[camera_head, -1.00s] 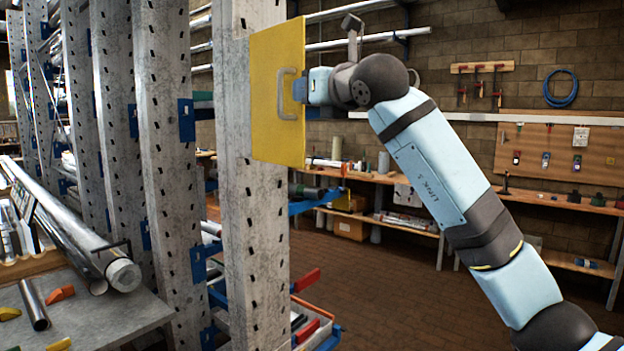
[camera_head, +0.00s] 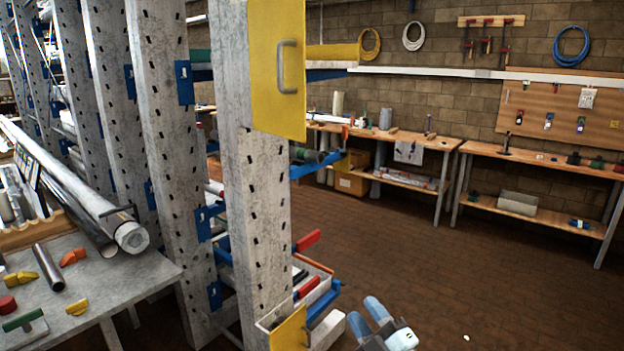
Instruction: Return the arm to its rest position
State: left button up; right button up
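My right gripper (camera_head: 367,317) shows at the bottom edge of the head view, low and to the right of the nearest grey post. Its two blue fingers stand a little apart with nothing seen between them. The rest of my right arm is mostly out of view. A yellow panel (camera_head: 270,95) with a grey handle (camera_head: 287,67) is on the nearest grey post (camera_head: 255,190), at upper middle. My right gripper is well below the panel and clear of it. My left gripper is not in view.
A grey table (camera_head: 80,290) with tubes and small coloured parts is at left. Workbenches (camera_head: 540,170) line the back wall. The brown floor (camera_head: 400,240) between is clear.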

jog(key=s+d+f+m+g+h+p, duration=0.1)
jog(key=s+d+f+m+g+h, duration=0.1)
jog(key=s+f+m, duration=0.3)
jog(key=s+d+f+m+g+h+p, duration=0.1)
jog(key=s+d+f+m+g+h, duration=0.2)
jog(key=s+f, duration=0.9)
jog(key=s+d+f+m+g+h+p, duration=0.1)
jog(key=s+d+f+m+g+h, duration=0.2)
jog(key=s+f+m, duration=0.4)
jog(key=s+d+f, duration=0.1)
jog(key=s+f, duration=0.1)
jog(key=s, duration=0.1)
jog(key=shift+s+d, duration=0.2)
jog(key=shift+s, duration=0.05)
jog(key=shift+w, duration=0.1)
